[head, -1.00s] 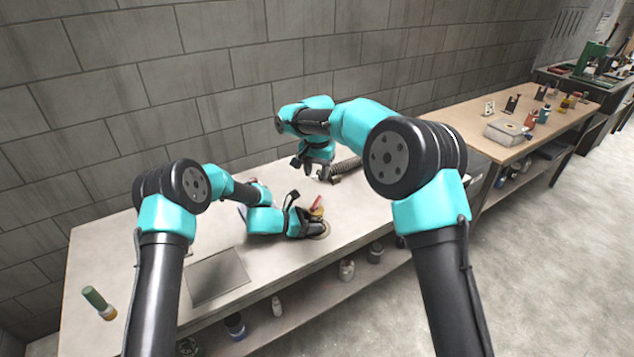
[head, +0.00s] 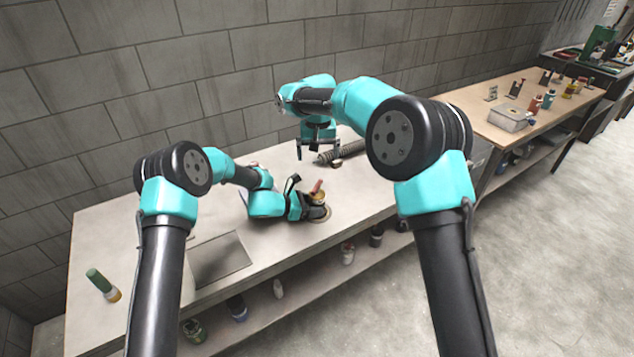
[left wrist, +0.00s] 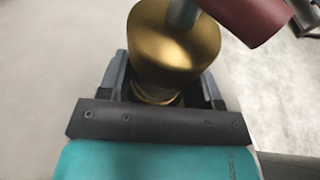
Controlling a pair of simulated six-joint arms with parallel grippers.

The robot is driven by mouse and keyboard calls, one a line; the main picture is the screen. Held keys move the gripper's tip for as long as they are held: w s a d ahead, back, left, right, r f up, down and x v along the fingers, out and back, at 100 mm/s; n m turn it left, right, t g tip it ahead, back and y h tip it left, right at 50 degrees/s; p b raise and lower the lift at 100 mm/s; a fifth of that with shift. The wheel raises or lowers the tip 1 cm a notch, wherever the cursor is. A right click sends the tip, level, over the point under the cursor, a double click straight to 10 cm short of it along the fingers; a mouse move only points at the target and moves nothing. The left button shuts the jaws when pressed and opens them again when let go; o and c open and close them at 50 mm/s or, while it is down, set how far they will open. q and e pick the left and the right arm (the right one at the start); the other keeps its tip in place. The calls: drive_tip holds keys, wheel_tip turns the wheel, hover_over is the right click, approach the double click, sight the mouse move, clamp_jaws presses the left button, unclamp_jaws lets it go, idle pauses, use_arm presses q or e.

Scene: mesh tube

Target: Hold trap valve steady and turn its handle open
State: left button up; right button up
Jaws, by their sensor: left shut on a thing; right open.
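The trap valve is a brass body (head: 319,197) with a red handle (head: 316,186), near the front edge of the pale bench (head: 150,230). In the left wrist view the brass body (left wrist: 172,45) stands between my fingers, and the red handle (left wrist: 252,18) sticks out to the upper right. My left gripper (head: 316,208) is shut on the valve body from the left. My right gripper (head: 318,152) is open and empty, in the air above and behind the valve, apart from the handle.
A ribbed grey tube (head: 341,152) lies behind my right gripper's fingers. A grey panel (head: 218,260) and a green-topped bottle (head: 103,285) are on the left of the bench. Several jars stand on the shelf below. A wooden bench (head: 480,115) stands at the right.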

sight(317, 185)
drive_tip(key=n, duration=1.2)
drive_tip(key=shift+s+a+r+n, duration=0.1)
drive_tip(key=shift+s+r+n, duration=0.2)
drive_tip(key=shift+s+n, duration=0.1)
wheel_tip(317, 185, down, 12)
drive_tip(key=shift+f, duration=0.1)
idle(0.4)
drive_tip(key=c, duration=0.9)
